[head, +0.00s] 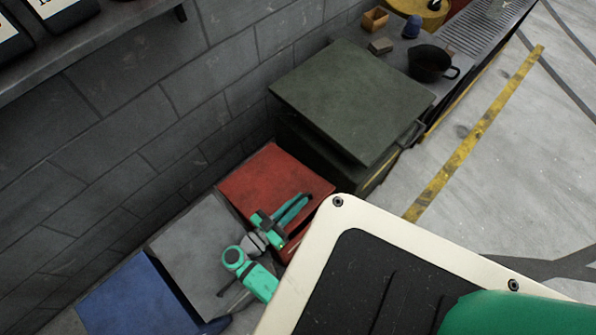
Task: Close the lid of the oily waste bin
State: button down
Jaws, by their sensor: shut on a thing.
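The red bin (290,247), which I take for the oily waste bin, stands against the block wall between a grey box and a large dark green box. Its red lid (262,172) lies over the top and looks about flat; I cannot tell whether it is fully seated. My gripper (304,203), teal with a grey wrist, reaches over the front part of the red lid. Its fingers are shut at the lid's front right edge, by a small dark part that looks like a handle. The exact grip is too small to make out.
A grey box (185,250) and a blue box (135,300) stand to the left. The dark green box (350,95) rises behind on the right. A black pot (430,62) sits on the bench beyond. Open floor with a yellow stripe (480,130) lies right.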

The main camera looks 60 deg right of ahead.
jog(key=c, duration=1.8)
grip_release()
jog(key=shift+c, duration=0.2)
jog(key=shift+r, duration=0.1)
jog(key=shift+r, duration=0.25)
notch_tip(320, 180, up, 2)
jog(key=shift+r, duration=0.15)
jog(key=s+a+r, duration=0.9)
jog(key=a+r, duration=0.1)
jog(key=shift+a, duration=0.3)
